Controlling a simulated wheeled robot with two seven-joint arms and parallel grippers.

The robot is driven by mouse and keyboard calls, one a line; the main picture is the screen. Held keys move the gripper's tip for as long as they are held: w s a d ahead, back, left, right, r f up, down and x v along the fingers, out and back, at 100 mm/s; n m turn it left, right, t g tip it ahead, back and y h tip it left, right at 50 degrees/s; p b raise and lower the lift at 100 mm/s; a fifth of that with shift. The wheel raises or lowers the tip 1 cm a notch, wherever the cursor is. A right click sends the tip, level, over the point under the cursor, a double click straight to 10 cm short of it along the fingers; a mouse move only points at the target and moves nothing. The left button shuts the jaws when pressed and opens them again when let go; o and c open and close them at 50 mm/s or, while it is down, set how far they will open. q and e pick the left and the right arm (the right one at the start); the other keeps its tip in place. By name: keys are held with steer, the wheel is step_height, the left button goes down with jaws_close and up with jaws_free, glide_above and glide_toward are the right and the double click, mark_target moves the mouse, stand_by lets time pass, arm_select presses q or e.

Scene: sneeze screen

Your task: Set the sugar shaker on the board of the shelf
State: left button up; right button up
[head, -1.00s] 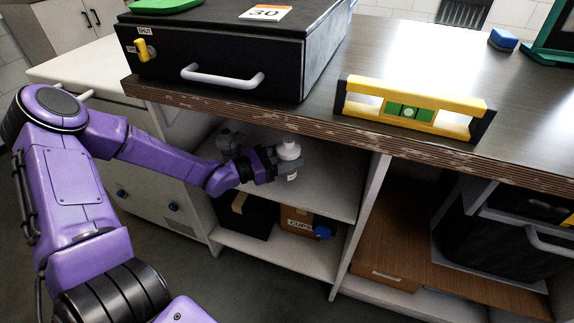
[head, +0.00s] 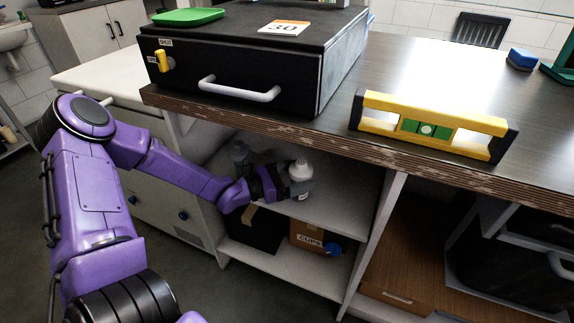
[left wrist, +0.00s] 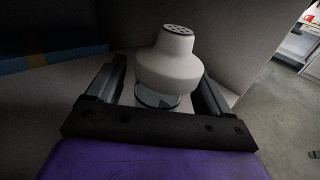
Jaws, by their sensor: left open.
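The sugar shaker (head: 301,171) has a white top and stands inside the open shelf under the counter, over the light shelf board (head: 340,206). In the left wrist view the shaker (left wrist: 170,62) shows its white top with holes and a clear glass body below. My left gripper (head: 292,184) is open around it, with one finger on each side of the glass body in the left wrist view (left wrist: 168,100). The shaker looks upright. Its base is hidden, so contact with the board is hard to see. My right gripper is not in view.
A cups box (head: 307,236) and a black box (head: 256,228) sit on the level below. The counter edge (head: 270,134) overhangs the shelf.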

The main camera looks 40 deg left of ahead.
arm_select(q)
steer(key=p+v, duration=0.4)
steer(key=v, duration=0.7)
steer(key=shift+s+a, duration=0.25)
steer(key=shift+s, duration=0.05)
steer(key=shift+f, duration=0.1)
